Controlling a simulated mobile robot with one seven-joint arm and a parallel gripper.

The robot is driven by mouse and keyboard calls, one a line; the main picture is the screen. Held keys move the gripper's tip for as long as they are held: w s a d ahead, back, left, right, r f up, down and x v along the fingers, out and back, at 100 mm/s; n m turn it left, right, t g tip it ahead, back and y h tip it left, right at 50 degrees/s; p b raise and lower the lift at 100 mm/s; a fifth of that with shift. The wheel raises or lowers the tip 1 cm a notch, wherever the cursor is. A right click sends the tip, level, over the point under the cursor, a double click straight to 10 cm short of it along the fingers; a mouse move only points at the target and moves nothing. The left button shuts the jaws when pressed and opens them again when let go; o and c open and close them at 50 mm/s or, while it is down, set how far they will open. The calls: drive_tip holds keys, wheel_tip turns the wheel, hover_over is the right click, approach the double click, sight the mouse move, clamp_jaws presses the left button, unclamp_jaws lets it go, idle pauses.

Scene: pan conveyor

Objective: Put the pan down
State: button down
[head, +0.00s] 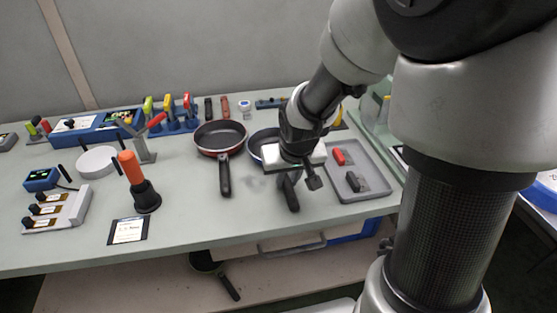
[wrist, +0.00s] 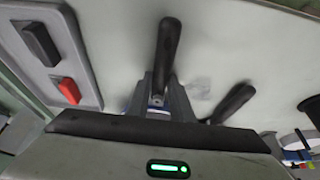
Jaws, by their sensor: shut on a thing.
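A dark blue pan (head: 259,137) is in the middle of the head view, partly hidden behind my arm. My gripper (head: 287,178) is shut on this pan's black handle (head: 292,197), which points toward the table's front edge. A faint shadow lies beside the handle. I cannot tell whether the pan touches the table.
A red-rimmed pan (head: 220,134) stands close on the left; its handle (wrist: 235,102) shows in the wrist view. A grey tray (head: 372,191) with red and black pieces is close on the right. Another pan (head: 204,262) is on the lower shelf. The table front (head: 190,220) is clear.

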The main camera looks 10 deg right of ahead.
drive_tip(key=r+p, duration=0.1)
drive_tip(key=r, duration=0.1)
drive_tip(key=r+p, duration=0.1)
drive_tip(key=r, duration=0.2)
drive_tip(key=w+r+p, duration=0.1)
drive_tip(key=r, duration=0.1)
drive_tip(key=shift+r, duration=0.2)
drive_tip(key=w+p+v, duration=0.2)
drive_tip(key=p+v, duration=0.7)
drive_tip(key=p, duration=1.1)
drive_tip(key=shift+s+r, duration=0.2)
drive_tip(key=shift+r, duration=0.5)
drive_tip(key=shift+f, duration=0.15)
